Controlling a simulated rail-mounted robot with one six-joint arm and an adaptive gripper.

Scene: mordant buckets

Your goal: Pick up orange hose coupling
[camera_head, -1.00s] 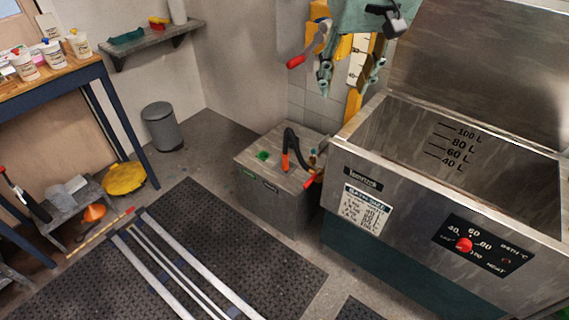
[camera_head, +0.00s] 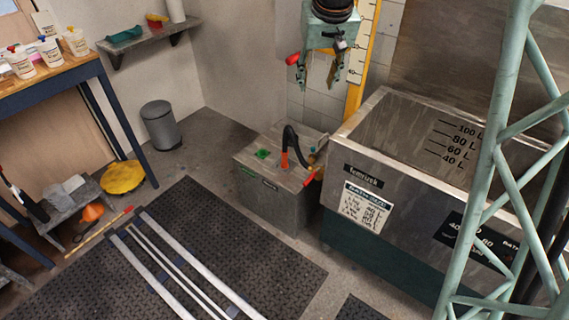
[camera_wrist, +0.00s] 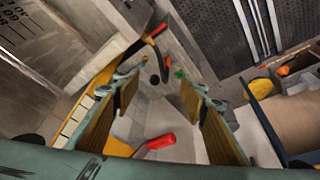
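The orange hose coupling (camera_head: 285,161) is at the end of a black bent hose (camera_head: 295,140), upright over the grey box on the floor. My gripper (camera_head: 318,84) is open and empty. It hangs pointing down in front of the tiled wall, above and to the right of the coupling in the head view, well apart from it. In the wrist view my gripper (camera_wrist: 160,80) has its two yellow-padded fingers spread wide. The dark hose and an orange-red piece (camera_wrist: 158,32) show beyond the fingertips; I cannot tell whether that piece is the coupling or the red handle beside it.
The grey box (camera_head: 270,207) carries a green piece (camera_head: 262,154) and a red handle (camera_head: 310,178). A steel bath (camera_head: 345,182) stands close on its right. A red lever (camera_head: 292,58) is at the wall beside my gripper. A black mat (camera_head: 205,220) lies left.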

